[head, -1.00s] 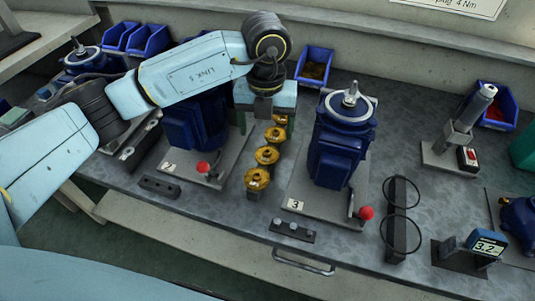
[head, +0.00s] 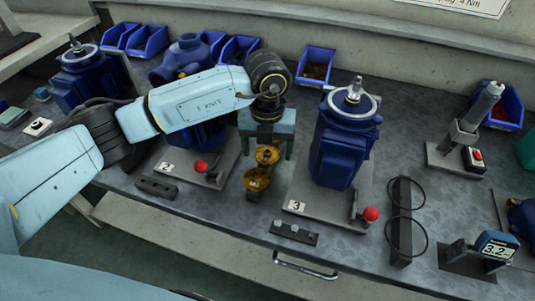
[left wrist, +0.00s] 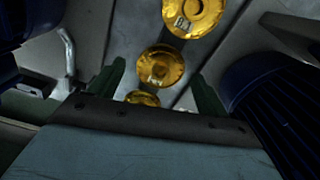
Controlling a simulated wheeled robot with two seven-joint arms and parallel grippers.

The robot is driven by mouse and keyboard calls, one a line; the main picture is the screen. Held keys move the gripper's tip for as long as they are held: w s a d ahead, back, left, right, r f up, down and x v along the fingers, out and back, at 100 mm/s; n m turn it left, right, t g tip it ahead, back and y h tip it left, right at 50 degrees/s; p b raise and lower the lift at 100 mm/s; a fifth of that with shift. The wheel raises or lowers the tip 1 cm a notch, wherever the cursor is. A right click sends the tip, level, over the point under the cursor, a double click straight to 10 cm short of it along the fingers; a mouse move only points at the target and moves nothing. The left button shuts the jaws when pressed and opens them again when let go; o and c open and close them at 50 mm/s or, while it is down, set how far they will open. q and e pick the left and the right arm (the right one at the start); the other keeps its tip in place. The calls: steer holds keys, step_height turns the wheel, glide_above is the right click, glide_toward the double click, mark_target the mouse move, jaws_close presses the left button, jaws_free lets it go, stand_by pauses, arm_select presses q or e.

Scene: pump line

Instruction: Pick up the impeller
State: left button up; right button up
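The impellers are gold discs standing in a row between two blue pumps. In the head view I see a front impeller (head: 257,181) and one behind it (head: 267,155); my left gripper hides the rest of the row. In the left wrist view three show: a top one (left wrist: 192,14), a middle one (left wrist: 160,66) and a partly hidden one (left wrist: 142,98). My left gripper (head: 268,147) is open over the row, its fingers (left wrist: 156,82) on either side of it, with the middle impeller between the fingertips in the wrist view. I see no contact. My right gripper is not in view.
The pump on plate 3 (head: 345,140) stands close right of the row; another pump's plate (head: 190,165) lies close left. Red-knobbed levers (head: 370,214) rise from both plates. A small dark block with pegs (head: 294,232) lies in front. Blue bins (head: 316,66) line the back.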

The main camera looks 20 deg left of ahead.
arm_select(q)
steer(key=c, duration=1)
steer(key=shift+o, duration=0.2)
steer(key=shift+r, duration=0.1)
